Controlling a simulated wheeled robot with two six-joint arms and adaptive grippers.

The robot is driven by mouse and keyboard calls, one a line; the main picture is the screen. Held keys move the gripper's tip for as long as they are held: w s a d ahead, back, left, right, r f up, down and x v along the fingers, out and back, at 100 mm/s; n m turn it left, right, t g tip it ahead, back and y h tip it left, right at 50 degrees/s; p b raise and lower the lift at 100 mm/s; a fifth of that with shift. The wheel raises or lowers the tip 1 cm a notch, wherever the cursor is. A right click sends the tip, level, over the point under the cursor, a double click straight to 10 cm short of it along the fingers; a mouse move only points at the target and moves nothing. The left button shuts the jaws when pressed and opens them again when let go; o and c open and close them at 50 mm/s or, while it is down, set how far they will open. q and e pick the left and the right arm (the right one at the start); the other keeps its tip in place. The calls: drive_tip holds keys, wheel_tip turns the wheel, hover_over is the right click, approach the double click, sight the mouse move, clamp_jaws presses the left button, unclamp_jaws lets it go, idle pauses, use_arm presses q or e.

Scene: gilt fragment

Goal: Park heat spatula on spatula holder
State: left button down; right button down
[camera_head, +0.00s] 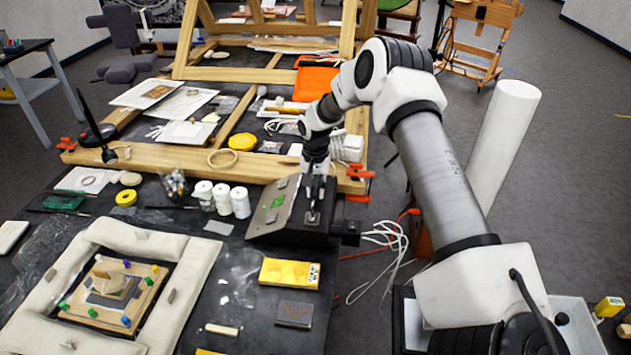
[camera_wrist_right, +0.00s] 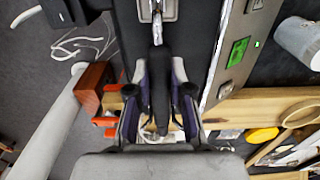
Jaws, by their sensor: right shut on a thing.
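The heat spatula's black handle (camera_wrist_right: 159,85) runs lengthwise between the fingers of my right gripper (camera_wrist_right: 160,115) in the right wrist view. The gripper is shut on it. A metal piece (camera_wrist_right: 157,9), which looks like the spatula holder, sits at the handle's far end. In the head view my right gripper (camera_head: 316,178) points down over the right part of the heating station (camera_head: 268,207), above the small metal holder (camera_head: 312,217). My left gripper is not in view.
The station has a green display (camera_wrist_right: 237,52). White jars (camera_head: 221,197) stand left of it. A yellow box (camera_head: 289,272) and a dark grey block (camera_head: 294,313) lie in front. A padded frame (camera_head: 60,275) fills the table's left. Cables (camera_head: 385,240) hang at the right edge.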

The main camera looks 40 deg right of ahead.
drive_tip(key=shift+f, duration=0.1)
idle(0.5)
drive_tip(key=c, duration=1.4)
unclamp_jaws()
drive_tip(key=shift+o, duration=0.2)
drive_tip(key=shift+p, duration=0.55)
drive_tip(key=o, duration=0.6)
drive_tip(key=shift+c, duration=0.2)
